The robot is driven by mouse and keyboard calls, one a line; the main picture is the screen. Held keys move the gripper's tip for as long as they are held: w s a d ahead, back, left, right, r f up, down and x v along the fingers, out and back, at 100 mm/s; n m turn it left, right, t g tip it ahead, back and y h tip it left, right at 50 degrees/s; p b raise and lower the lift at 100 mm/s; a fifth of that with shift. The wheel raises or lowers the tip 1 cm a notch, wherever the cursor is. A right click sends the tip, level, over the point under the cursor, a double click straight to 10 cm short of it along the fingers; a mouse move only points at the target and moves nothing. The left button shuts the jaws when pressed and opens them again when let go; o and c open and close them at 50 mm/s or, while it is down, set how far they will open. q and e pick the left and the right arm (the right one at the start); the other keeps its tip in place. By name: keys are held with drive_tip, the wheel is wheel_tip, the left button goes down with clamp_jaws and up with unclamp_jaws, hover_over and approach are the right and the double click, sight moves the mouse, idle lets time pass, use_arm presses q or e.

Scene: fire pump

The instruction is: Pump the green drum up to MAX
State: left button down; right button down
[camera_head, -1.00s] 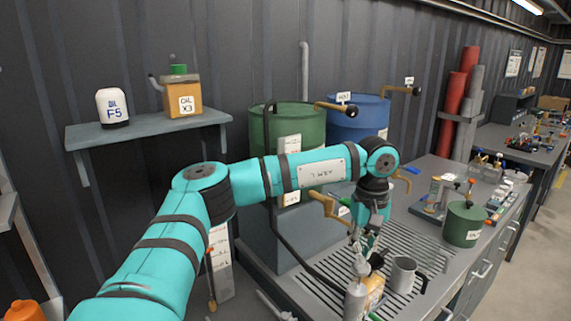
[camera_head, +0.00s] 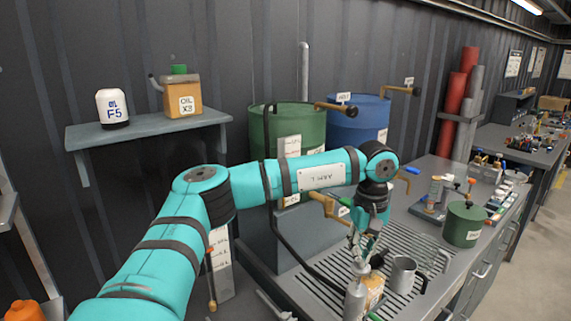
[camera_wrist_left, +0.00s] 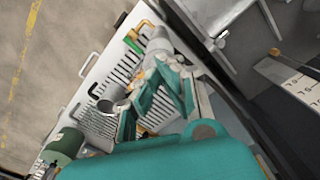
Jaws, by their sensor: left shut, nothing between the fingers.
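The green drum (camera_head: 300,132) stands at the back wall on a grey base, left of a blue drum (camera_head: 358,126). A brass handle with a dark knob (camera_head: 338,108) sticks out at its top right. A pale label strip (camera_head: 290,147) runs down its front; its marks are too small to read. A brass crank (camera_head: 325,205) sits lower down, in front. My left gripper (camera_head: 358,252) is shut and empty, pointing down over the slatted tray, just above a grey can (camera_head: 356,298). Its fingers also show in the left wrist view (camera_wrist_left: 168,92). My right gripper is out of view.
A metal mug (camera_head: 403,272) and an orange-labelled container (camera_head: 375,290) stand close by the grey can. A small green canister (camera_head: 463,224) is on the bench at right. My left arm crosses before the drum.

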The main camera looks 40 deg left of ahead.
sight(359, 274)
use_arm(q)
drive_tip(key=shift+f, duration=3.15)
drive_tip(key=shift+s, duration=0.1)
drive_tip(key=shift+r+p, duration=2.05)
drive_tip(key=shift+r, duration=1.55)
